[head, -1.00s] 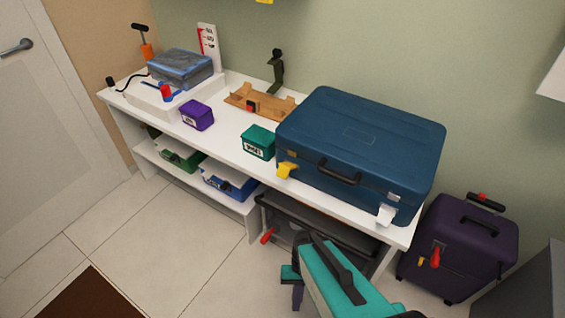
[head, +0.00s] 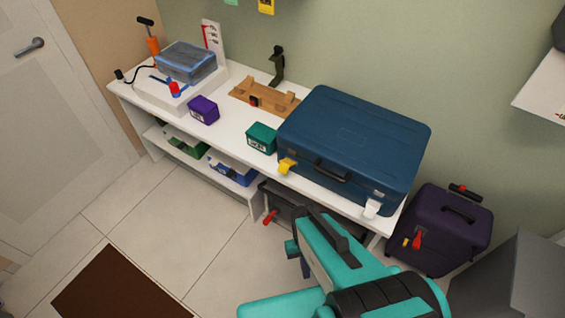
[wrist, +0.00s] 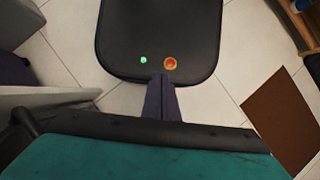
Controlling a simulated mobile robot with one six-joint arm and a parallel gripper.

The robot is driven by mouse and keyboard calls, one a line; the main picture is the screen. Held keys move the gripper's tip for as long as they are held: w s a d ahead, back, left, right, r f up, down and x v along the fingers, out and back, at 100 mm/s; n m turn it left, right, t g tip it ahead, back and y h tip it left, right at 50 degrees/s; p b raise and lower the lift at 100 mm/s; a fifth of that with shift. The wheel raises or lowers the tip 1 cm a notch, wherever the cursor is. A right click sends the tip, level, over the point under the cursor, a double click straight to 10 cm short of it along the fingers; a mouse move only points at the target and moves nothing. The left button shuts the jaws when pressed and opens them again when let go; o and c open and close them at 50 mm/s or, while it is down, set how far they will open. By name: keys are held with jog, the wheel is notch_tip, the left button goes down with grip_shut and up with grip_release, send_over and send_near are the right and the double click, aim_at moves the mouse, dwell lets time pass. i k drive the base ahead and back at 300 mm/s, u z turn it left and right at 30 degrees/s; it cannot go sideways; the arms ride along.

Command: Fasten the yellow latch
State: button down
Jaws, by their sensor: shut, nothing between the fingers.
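The yellow latch (head: 287,166) is on the front left of the large blue suitcase (head: 355,135), which lies closed on the white bench. It looks like a small tab sticking out from the suitcase front; its exact angle is too small to tell. A white latch (head: 371,208) is at the front right of the same suitcase. My gripper (head: 306,268) is low in front of the bench, well apart from the latch and partly hidden by my teal arm. In the wrist view its dark purple fingers (wrist: 162,90) are together and empty, above my own base.
The white bench (head: 232,158) also carries a green box (head: 261,138), a purple box (head: 203,109) and a wooden piece (head: 264,98). A dark case with a red handle (head: 270,217) is below. A purple suitcase (head: 440,230) stands right. The floor at left is open around a brown mat (head: 120,285).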

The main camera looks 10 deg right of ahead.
aim_at(285, 164)
jog(key=z, duration=0.35)
jog(key=k, duration=0.2)
jog(key=u, duration=3.45)
jog(key=k, duration=1.05)
jog(key=u, duration=0.1)
